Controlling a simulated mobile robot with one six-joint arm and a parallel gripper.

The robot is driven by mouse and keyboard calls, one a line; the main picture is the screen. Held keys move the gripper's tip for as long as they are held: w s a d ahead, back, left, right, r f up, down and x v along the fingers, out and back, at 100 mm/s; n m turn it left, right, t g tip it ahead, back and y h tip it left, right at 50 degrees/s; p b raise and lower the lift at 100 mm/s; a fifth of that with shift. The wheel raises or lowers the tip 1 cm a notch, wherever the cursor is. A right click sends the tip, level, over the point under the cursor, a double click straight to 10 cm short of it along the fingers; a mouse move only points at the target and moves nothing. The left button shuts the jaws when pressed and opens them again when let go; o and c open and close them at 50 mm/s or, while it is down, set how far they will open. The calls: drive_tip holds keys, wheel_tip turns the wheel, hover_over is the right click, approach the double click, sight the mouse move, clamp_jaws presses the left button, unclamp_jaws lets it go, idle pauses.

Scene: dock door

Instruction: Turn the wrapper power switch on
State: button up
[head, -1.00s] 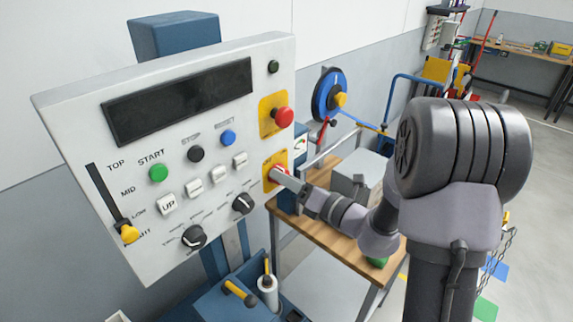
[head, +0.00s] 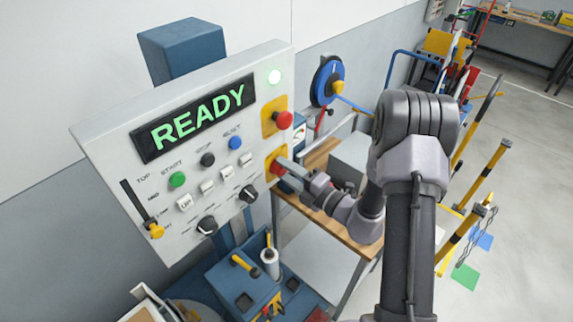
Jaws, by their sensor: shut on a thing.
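The wrapper control panel (head: 105,150) is a tilted white box at the left. The power switch (head: 275,169) is red on a yellow plate at the panel's lower right edge. My gripper (head: 281,168) reaches it from the right and is shut on it. The fingers cover part of the switch, so its exact angle is hard to see.
A red mushroom button (head: 283,120) sits just above my gripper. Black knobs (head: 249,193) lie to its left. A wooden-topped table (head: 355,240) is under my arm. Yellow-black posts (head: 475,240) stand at the right, with open floor beyond.

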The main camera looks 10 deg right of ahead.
drive_tip(key=shift+m, duration=0.3)
idle(0.4)
drive_tip(key=o, duration=1.4)
drive_tip(key=v, duration=1.7)
drive_tip(key=shift+s+d, duration=0.1)
drive_tip(key=shift+s, duration=0.05)
